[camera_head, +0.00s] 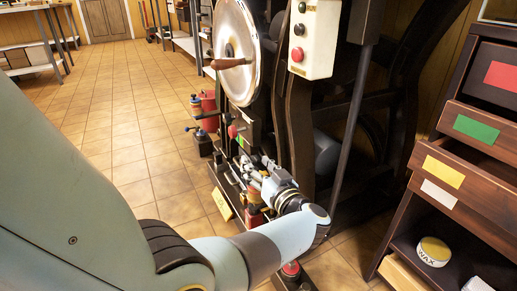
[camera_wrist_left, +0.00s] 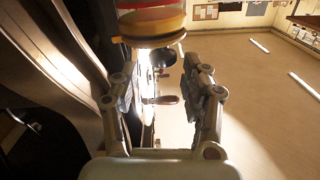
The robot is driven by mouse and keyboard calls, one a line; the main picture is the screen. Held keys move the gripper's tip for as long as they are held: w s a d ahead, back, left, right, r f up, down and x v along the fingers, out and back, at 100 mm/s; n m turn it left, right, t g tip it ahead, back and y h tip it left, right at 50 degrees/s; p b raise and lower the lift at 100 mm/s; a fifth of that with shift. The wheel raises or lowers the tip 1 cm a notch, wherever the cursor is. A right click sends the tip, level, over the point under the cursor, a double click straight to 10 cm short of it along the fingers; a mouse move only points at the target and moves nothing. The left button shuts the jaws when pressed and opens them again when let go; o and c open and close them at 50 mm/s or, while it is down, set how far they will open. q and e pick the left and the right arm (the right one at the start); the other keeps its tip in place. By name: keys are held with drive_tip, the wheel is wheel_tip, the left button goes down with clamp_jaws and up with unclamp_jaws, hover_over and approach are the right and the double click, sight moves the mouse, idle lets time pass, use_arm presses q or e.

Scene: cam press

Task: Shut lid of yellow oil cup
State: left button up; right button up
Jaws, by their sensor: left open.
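My left gripper (camera_head: 252,172) reaches over the low fittings at the foot of the press, and it is open and empty. In the left wrist view its two fingers (camera_wrist_left: 160,88) stand apart with a gap between them. A cup with an amber-yellow band and red above it (camera_wrist_left: 152,22) shows at the top edge of that view, just beyond the fingertips and apart from them. It is cut off by the frame, so I cannot tell how its lid stands. In the head view my gripper partly hides a small red fitting (camera_head: 254,216). My right gripper is not in view.
The press carries a large metal wheel (camera_head: 236,50) with a wooden handle and a button box (camera_head: 312,38). A yellow tag (camera_head: 222,204) is at its foot. A drawer cabinet (camera_head: 466,140) and a wax tin (camera_head: 433,251) are at the right. Tiled floor is free at left.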

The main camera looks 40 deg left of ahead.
use_arm(q)
wheel_tip(320, 180, up, 8)
idle(0.4)
drive_tip(key=shift+d, duration=0.1)
